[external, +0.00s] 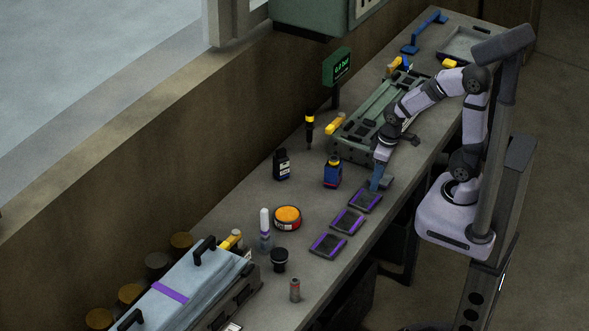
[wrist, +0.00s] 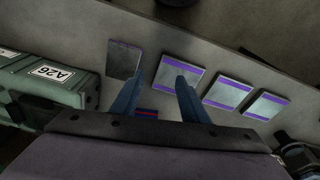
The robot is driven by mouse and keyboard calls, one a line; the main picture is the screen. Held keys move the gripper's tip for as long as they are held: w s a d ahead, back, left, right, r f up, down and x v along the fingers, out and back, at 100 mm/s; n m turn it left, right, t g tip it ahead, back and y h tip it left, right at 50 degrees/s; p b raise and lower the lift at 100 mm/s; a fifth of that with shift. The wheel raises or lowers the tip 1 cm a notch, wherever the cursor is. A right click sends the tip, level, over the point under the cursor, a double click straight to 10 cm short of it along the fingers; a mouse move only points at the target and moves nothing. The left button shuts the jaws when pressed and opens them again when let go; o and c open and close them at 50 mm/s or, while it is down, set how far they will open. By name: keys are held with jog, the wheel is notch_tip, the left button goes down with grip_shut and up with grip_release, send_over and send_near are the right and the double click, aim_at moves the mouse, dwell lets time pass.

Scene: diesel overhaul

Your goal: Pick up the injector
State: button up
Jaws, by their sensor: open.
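No part can be named the injector with certainty. A slim dark upright part with a yellow top (external: 309,128) near the wall has the most injector-like shape. My gripper (external: 377,184) is low over the bench, to the right of that part and well apart from it, by the farthest purple-edged pad (external: 365,201). In the wrist view its two blue fingers (wrist: 160,80) are spread with no part visibly clamped. A small blue-and-red patch shows between them near the palm; I cannot tell what it is.
A blue bottle (external: 333,174) and a dark bottle (external: 281,164) stand left of my gripper. A green engine block or case (external: 365,125) lies behind it. Nearer are an orange-topped tin (external: 288,217), a white-capped bottle (external: 265,222) and a small grey cylinder (external: 295,290).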

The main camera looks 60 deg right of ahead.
jog(key=w+a+r+n+t+y+b, duration=0.1)
jog(key=w+a+r+t, duration=0.2)
jog(key=w, duration=0.6)
jog(key=w+a+r+t, duration=0.3)
jog(key=w+a+r, duration=0.1)
jog(key=w, duration=0.4)
jog(key=w+a+r+n+t+y+b, duration=0.1)
jog(key=w+a+r+t, duration=0.2)
jog(key=w, duration=0.6)
jog(key=w+d+r+m+t+h+b, duration=0.2)
jog(key=w+d+r+m+t+h, duration=0.25)
jog(key=w+r, duration=0.4)
jog(key=m+g+h+b, duration=0.4)
jog(key=m+g+h, duration=0.5)
jog(key=m+h, duration=0.45)
send_over(309, 117)
jog(key=v, duration=0.2)
notch_tip(309, 117, down, 5)
jog(key=shift+t+h, duration=0.25)
jog(key=shift+h, duration=0.15)
jog(key=f, duration=0.8)
jog(key=shift+d+p, duration=0.3)
jog(key=shift+p, duration=0.05)
jog(key=p+x, duration=0.1)
jog(key=x, duration=0.5)
jog(key=shift+w+d+n, duration=0.2)
jog(key=shift+d+n, duration=0.1)
